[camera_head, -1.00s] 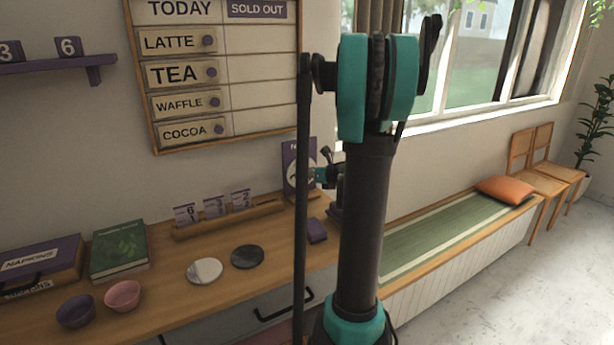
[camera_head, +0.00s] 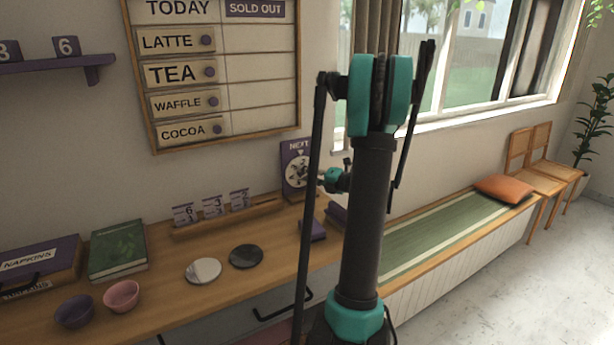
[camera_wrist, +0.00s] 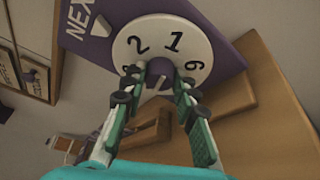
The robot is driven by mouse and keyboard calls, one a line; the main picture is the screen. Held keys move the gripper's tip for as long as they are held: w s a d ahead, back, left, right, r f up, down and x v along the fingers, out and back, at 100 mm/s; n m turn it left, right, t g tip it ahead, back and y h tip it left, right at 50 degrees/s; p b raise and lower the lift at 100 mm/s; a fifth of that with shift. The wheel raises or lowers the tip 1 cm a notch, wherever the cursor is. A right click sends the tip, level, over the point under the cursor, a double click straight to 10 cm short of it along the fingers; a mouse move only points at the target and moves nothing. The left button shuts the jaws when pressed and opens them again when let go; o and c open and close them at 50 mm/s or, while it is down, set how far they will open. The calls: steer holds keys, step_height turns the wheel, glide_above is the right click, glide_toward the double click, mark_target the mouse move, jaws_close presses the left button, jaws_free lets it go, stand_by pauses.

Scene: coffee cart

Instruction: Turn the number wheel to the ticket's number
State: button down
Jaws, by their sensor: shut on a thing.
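The white number wheel (camera_head: 297,172) is on the purple NEXT sign (camera_head: 292,149) at the back of the counter. In the wrist view the wheel (camera_wrist: 150,28) shows a 2 and a 1 along its upper part, with other digits partly hidden by my fingers. My gripper (camera_wrist: 160,78) is shut on the purple centre knob (camera_wrist: 160,69), one finger on each side; in the head view it (camera_head: 322,177) is in front of the wheel. Tickets (camera_head: 183,213), (camera_head: 212,206) and (camera_head: 239,198) stand in a wooden rack; their print is too small to read surely.
A dark disc (camera_head: 246,256), a white disc (camera_head: 203,270), two bowls (camera_head: 122,296), a green book (camera_head: 118,249) and a napkin box (camera_head: 40,262) are on the counter. A purple block (camera_head: 312,231) lies near the sign. The window bench (camera_head: 440,232) is to the right.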

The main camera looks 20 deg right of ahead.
steer(key=shift+f+m+y, duration=0.1)
steer(key=shift+m+y, duration=0.3)
steer(key=shift+m, duration=0.6)
steer(key=shift+t, duration=0.3)
steer(key=c, duration=1.2)
jaws_free()
steer(key=v, duration=1.2)
